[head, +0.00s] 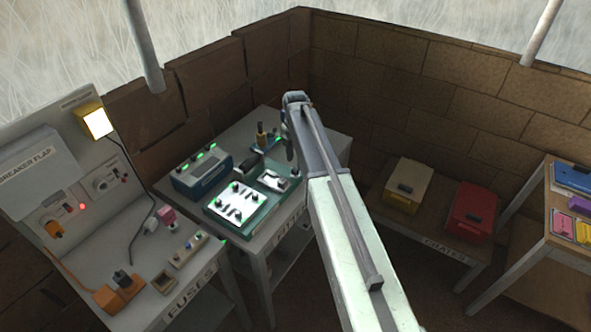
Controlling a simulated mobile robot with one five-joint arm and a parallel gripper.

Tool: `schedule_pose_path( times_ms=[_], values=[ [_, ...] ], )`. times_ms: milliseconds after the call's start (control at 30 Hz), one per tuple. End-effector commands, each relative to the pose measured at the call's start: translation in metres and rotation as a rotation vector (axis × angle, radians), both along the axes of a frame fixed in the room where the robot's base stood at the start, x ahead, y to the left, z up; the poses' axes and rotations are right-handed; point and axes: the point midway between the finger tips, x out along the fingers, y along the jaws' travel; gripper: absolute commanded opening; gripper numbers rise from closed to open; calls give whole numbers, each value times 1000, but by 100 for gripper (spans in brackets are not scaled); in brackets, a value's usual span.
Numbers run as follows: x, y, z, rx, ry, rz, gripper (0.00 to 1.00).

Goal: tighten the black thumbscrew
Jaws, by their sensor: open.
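A brightly lit white panel in a green-edged tray (251,236) lies on the middle table. Several small dark pieces (237,188) stand on the panel. They are too small to tell which one, if any, is the black thumbscrew, or how far in it sits. My arm reaches up from the bottom right across the middle table's right side. My gripper (290,148) hangs at its far end, behind and right of the lit panel, apart from it. It is open, small and partly hidden by the arm, and I see nothing held in it.
A blue box with green lights (202,172) stands behind the panel. The fuse table (205,290) with plugs and a breaker board (75,190) is at left. Yellow (407,185) and red (472,212) crates stand at right, near a shelf (565,245). Floor shows between the tables.

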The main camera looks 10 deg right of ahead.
Motion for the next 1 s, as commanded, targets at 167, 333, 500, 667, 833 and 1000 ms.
schedule_pose_path(
  times_ms=[167,333,500,667,833,1000],
  values=[
    [0,0,0,0,0,46,47],
    [0,-1,0,0,0,44,47],
    [0,0,-4,0,0,44,47],
    [0,0,-14,0,0,43,47],
    [0,0,-24,0,0,43,47],
    [0,0,-33,0,0,42,47]
  ],
)
